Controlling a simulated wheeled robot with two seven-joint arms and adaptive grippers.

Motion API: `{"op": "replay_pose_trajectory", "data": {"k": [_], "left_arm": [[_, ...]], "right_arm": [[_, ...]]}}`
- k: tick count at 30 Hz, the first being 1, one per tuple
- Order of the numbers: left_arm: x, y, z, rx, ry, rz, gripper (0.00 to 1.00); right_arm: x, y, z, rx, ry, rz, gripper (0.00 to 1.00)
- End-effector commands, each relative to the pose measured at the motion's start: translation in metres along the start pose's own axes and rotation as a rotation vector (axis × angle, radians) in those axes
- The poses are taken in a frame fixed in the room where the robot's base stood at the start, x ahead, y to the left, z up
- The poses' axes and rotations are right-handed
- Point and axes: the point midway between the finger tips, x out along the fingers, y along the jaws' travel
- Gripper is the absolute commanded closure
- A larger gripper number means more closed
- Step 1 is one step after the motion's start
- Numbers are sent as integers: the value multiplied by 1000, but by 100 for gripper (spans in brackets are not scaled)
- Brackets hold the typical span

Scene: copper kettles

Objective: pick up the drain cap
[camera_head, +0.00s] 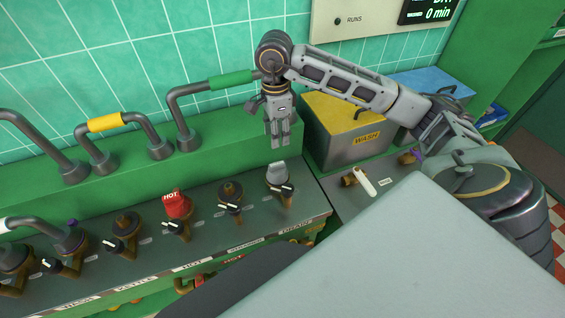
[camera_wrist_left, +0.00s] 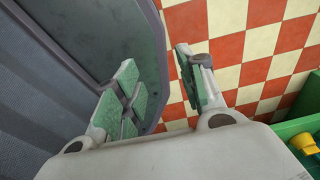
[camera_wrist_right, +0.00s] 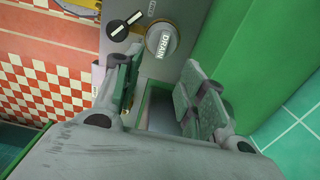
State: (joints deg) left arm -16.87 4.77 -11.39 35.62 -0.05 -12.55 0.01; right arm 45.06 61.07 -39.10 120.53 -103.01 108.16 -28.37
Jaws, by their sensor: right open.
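The drain cap (camera_head: 277,174) is a pale grey cap on the valve at the right end of the row on the counter. In the right wrist view it is a round grey cap (camera_wrist_right: 162,40) with DRAIN written on it, beyond my fingertips. My right gripper (camera_head: 278,145) points down, open and empty, just above and behind the cap; its fingers (camera_wrist_right: 163,74) show apart in the right wrist view. My left gripper (camera_wrist_left: 157,62) is open and empty in the left wrist view, over the floor beside a dark grey surface. It is not visible in the head view.
A red HOT cap (camera_head: 177,205) and bare valves with black-and-white knobs stand left of the drain valve. Pipes (camera_head: 185,138) rise from the green ledge behind. A yellow-lidded WASH box (camera_head: 365,137) stands right of my right gripper. A white-handled tap (camera_head: 364,182) is nearby.

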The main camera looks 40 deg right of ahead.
Motion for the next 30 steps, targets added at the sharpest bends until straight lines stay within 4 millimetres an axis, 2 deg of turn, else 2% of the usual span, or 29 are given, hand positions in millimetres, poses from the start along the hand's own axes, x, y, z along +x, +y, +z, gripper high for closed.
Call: {"op": "replay_pose_trajectory", "data": {"k": [6,17,23,30], "left_arm": [[0,-2,-1,1,2,-3,60],[-1,-16,11,5,-14,-16,60],[-2,-9,9,2,-12,-10,60],[-4,6,3,-3,-4,6,60]], "right_arm": [[0,0,0,-1,-1,0,59],[3,0,0,-1,-1,1,59],[18,0,0,0,0,2,59],[46,1,0,-1,0,4,59]]}}
